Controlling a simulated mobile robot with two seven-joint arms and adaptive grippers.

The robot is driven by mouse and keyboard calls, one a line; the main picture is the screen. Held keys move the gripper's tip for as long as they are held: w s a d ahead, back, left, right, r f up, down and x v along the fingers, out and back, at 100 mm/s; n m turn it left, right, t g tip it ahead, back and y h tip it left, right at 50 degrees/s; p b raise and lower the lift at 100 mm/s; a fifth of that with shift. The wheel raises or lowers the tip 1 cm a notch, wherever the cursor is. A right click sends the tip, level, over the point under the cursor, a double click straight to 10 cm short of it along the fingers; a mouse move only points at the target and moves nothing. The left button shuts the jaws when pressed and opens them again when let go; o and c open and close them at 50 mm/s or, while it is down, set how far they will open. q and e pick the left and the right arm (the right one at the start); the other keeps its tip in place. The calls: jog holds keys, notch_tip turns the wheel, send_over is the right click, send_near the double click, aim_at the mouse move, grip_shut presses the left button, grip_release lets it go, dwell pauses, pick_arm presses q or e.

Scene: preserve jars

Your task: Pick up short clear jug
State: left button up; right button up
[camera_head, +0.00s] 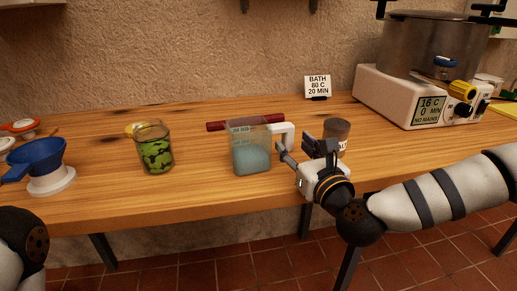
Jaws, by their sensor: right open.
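The short clear jug (251,158) stands upright near the middle of the table. It holds a pale blue content and has a white handle (287,132) on its right side. My right gripper (298,151) is open, just right of the jug and close to its handle. One dark finger reaches near the jug's right side below the handle; I cannot tell whether it touches. Only a part of my left arm shows at the lower left, and its gripper is out of view.
A jar of green pieces (155,153) stands left of the jug. A dark red bar (216,126) lies behind it. A small brown-topped jar (337,129) is close behind my right gripper. A blue funnel (37,157) is far left; a bath unit (385,96) with a pot is back right.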

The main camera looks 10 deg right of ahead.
aim_at(291, 127)
jog(key=w, duration=0.5)
jog(key=shift+w+a, duration=0.2)
jog(key=shift+a, duration=0.2)
grip_shut()
pick_arm(q)
jog(key=shift+f, duration=0.15)
pick_arm(e)
jog(key=shift+r, duration=0.2)
notch_tip(291, 127, up, 3)
jog(key=shift+r, duration=0.1)
pick_arm(q)
jog(key=shift+t, duration=0.6)
jog(key=w+r+p, duration=0.2)
jog(key=w+r, duration=0.1)
jog(key=shift+w, duration=0.1)
pick_arm(e)
jog(key=s+a+r, duration=0.3)
jog(key=s+r, duration=0.1)
jog(key=s, duration=0.2)
jog(key=s+a+r, duration=0.2)
jog(key=s+r, duration=0.3)
jog(key=s, duration=0.1)
jog(key=shift+s+a+r, duration=0.2)
jog(key=shift+s+a, duration=0.2)
